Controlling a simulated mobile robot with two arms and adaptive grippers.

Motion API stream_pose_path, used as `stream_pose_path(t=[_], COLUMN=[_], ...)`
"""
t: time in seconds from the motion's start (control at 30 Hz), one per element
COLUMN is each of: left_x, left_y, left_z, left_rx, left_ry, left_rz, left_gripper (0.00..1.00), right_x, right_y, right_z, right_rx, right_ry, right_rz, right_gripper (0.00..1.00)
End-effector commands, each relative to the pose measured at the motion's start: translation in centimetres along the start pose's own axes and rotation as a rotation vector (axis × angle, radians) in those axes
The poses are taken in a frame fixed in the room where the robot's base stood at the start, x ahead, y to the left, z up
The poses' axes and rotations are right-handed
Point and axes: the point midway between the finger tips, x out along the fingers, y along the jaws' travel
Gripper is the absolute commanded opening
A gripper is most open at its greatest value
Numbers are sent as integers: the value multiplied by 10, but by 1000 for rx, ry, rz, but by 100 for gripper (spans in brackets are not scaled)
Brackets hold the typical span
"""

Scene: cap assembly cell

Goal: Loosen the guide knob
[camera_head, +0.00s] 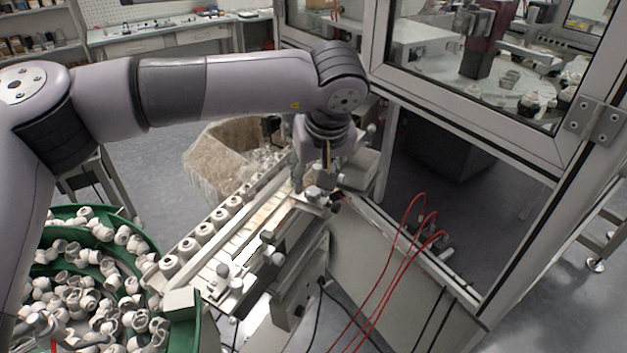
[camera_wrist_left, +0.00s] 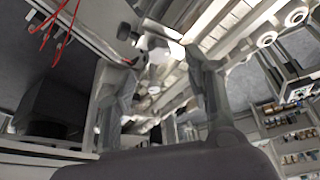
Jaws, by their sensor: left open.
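The guide rail (camera_head: 243,250) runs along the feed track, with small round knobs (camera_head: 277,258) on its near side. I cannot tell which one is the guide knob. My left gripper (camera_head: 316,188) points down over the far end of the track, beside the rail's end, and partly hides the fittings there. In the left wrist view my left gripper (camera_wrist_left: 152,62) has its two fingers spread apart, with track hardware beyond them. A dark round knob (camera_wrist_left: 123,32) shows near one fingertip there, and nothing is clearly held. My right gripper is in neither view.
A green bowl feeder (camera_head: 130,250) full of caps is at the lower left. The framed glass enclosure (camera_head: 470,130) stands close on the right. Red hoses (camera_head: 400,255) loop beside the track.

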Motion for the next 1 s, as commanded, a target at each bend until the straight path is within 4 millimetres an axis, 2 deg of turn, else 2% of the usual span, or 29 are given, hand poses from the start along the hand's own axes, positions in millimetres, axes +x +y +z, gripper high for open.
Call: stream_pose_path(t=[0.03, 0.2, 0.33, 0.7, 1.0], left_x=[8, 36, 48, 54, 53], left_y=[0, 0, 0, 0, 0], left_z=[-1, -1, 0, 0, 0], left_rx=[-1, -2, -2, -1, -1], left_ry=[-4, -3, -2, 0, 0], left_rz=[-3, -2, 0, 0, 0], left_gripper=[47, 47, 47, 47, 27], right_x=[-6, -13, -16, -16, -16], right_y=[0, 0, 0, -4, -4], right_z=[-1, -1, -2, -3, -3], right_rx=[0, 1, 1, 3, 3], right_ry=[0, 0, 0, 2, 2], right_rz=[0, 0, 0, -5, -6], right_gripper=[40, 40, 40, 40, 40])
